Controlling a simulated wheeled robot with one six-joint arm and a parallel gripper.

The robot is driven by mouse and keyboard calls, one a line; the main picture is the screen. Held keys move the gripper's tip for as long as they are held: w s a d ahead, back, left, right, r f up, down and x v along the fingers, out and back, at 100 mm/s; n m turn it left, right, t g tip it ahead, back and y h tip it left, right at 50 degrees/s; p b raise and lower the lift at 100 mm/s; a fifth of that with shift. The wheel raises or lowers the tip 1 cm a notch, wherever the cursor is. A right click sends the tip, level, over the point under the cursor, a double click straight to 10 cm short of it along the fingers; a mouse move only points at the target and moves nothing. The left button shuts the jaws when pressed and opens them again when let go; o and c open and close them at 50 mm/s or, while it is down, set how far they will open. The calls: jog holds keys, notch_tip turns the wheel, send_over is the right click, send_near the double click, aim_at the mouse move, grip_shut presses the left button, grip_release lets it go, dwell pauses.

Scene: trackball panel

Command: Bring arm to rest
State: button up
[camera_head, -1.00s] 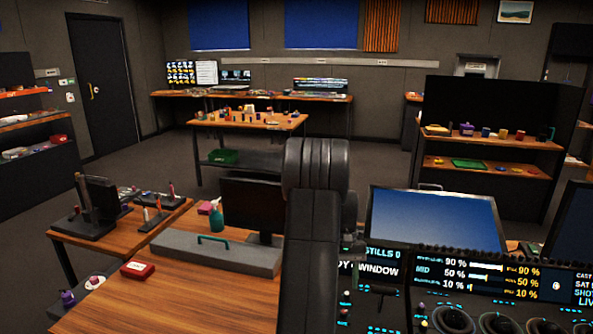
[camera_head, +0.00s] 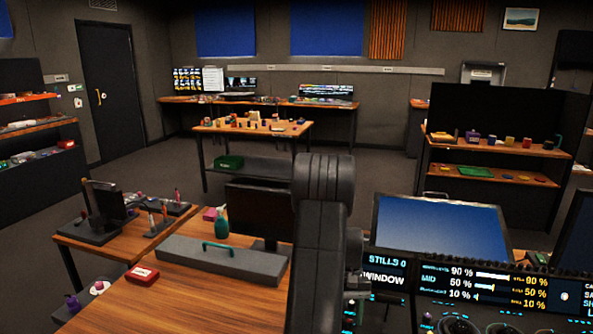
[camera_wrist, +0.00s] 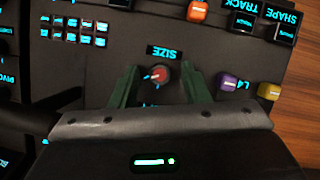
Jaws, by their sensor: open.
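My gripper (camera_wrist: 158,88) shows in the wrist view with its two green fingers apart and nothing held between them. Past the fingertips lies a dark control panel (camera_wrist: 110,70). A red knob (camera_wrist: 158,75) marked SIZE shows between the fingers; I cannot tell how far below them it is. In the head view my dark arm rises in the middle of the picture, and my gripper is out of sight there. The panel's lit displays (camera_head: 490,284) and trackballs (camera_head: 455,324) show at the lower right.
An orange button (camera_wrist: 197,11), a purple one (camera_wrist: 229,83) and a yellow one (camera_wrist: 269,91) sit near the fingers. A wooden desk (camera_head: 190,300) with a grey case (camera_head: 225,262) lies left of my arm. A large monitor (camera_head: 440,228) stands behind the panel.

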jog(key=v, duration=1.3)
jog(key=x, duration=1.3)
jog(key=shift+s+f, duration=0.1)
jog(key=shift+f, duration=0.05)
jog(key=n+h, duration=0.1)
jog(key=n, duration=0.3)
jog(key=shift+a+b, duration=0.15)
jog(key=shift+b, duration=0.15)
jog(key=n+t+h, duration=0.1)
jog(key=n, duration=0.2)
jog(key=shift+n+h+b, duration=0.3)
jog(key=shift+h+b, duration=0.1)
jog(key=n+t+b, duration=0.1)
jog(key=n, duration=0.2)
jog(key=n+t+h+b, duration=0.1)
jog(key=n, duration=0.3)
jog(key=shift+s+a+h+b, duration=0.15)
jog(key=shift+s+h+b, duration=0.05)
jog(key=shift+h+b, duration=0.1)
jog(key=shift+n+t, duration=0.4)
jog(key=shift+n, duration=0.3)
jog(key=shift+a+r, duration=0.2)
jog(key=shift+r, duration=0.4)
